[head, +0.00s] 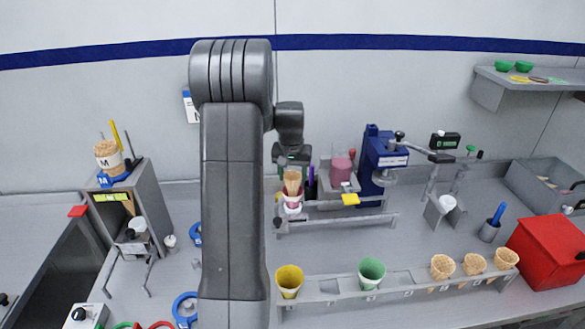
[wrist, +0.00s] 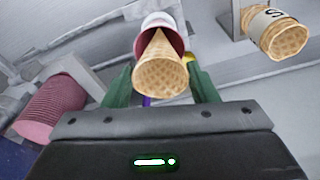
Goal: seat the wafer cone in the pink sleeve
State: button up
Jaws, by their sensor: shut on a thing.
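The wafer cone (wrist: 160,78) is between the green fingers of my gripper (wrist: 160,88) in the wrist view, its open mouth toward the camera and its narrow end pointing away. My gripper is shut on it. The pink sleeve (wrist: 152,20), pink inside with a pale outside, is just beyond the cone's narrow end, which overlaps its mouth in the picture. In the head view my gripper (head: 292,160) is above the cone (head: 291,178), with the sleeve (head: 292,200) directly below at the rack. I cannot tell how deep the tip is in the sleeve.
A grey rack (head: 340,220) lies around the sleeve, with a yellow tab (head: 350,199) to the right. A blue machine (head: 378,165) stands behind right. A front rail holds a yellow cup (head: 289,281), a green cup (head: 371,272) and several wafer cones (head: 442,266).

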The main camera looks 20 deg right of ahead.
jog(key=shift+f+b, duration=1.05)
jog(key=shift+f, duration=0.75)
jog(key=o, duration=0.8)
jog(key=shift+c, duration=0.2)
jog(key=shift+r+p, duration=0.95)
jog(key=shift+r, duration=1.6)
